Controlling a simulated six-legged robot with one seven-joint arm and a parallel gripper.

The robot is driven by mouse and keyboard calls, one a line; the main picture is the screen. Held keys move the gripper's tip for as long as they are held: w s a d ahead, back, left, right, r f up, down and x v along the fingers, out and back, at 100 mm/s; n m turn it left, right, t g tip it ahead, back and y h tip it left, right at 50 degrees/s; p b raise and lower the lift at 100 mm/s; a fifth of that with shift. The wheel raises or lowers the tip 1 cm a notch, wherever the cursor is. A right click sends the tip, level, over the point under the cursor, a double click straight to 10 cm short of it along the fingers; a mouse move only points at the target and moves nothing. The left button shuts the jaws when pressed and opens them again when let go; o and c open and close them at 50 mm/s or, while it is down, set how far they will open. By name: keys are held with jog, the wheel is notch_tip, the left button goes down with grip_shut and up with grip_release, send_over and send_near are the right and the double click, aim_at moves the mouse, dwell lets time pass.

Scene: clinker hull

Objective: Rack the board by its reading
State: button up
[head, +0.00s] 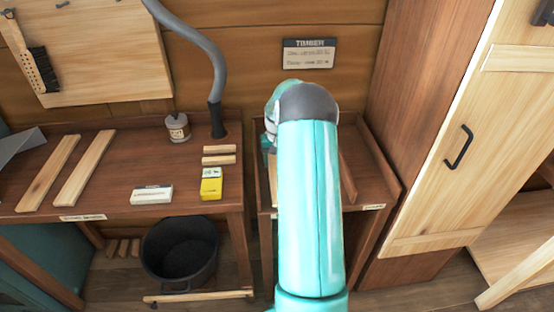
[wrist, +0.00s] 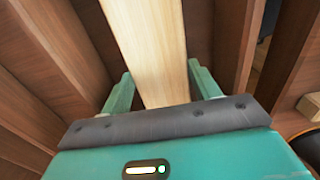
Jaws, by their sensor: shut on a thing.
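My gripper (wrist: 161,84) is shut on a pale board (wrist: 152,45), which runs up out of the wrist view between the two teal fingers. In the head view my arm hides most of the gripper and the board. A yellow handheld device (head: 211,188) with a pale display lies on the left bench; its reading is too small to read. A sign headed TIMBER (head: 308,54) hangs on the wall, its lower lines unclear. A brown bay with raised sides (head: 376,165) stands behind my arm. Brown upright dividers (wrist: 232,45) flank the board in the wrist view.
Two long pale boards (head: 83,168) lie on the left bench (head: 118,160), with short pieces (head: 219,160), a white block (head: 152,194) and a small pot (head: 177,127). A grey hose (head: 217,75) rises behind. A black bucket (head: 180,252) is below. A tall cabinet (head: 480,130) closes the right.

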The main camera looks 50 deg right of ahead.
jog(key=shift+f, duration=0.3)
jog(key=o, duration=1.2)
notch_tip(320, 180, up, 14)
jog(key=shift+f, duration=0.15)
jog(key=s+a+r+n+t, duration=0.1)
jog(key=a+r, duration=0.4)
jog(key=a, duration=0.3)
jog(key=s+a+r+n+t+h, duration=0.1)
jog(key=s+a+r+n, duration=0.1)
jog(key=a+r, duration=0.5)
jog(key=s+a+r+n+t, duration=0.1)
jog(key=a+r, duration=0.2)
jog(key=a, duration=0.7)
jog(key=s+a+f+n+t+y, duration=0.1)
jog(key=s+a+n, duration=0.3)
jog(key=s+a, duration=1.3)
jog(key=shift+s+t, duration=0.15)
jog(key=shift+t, duration=0.65)
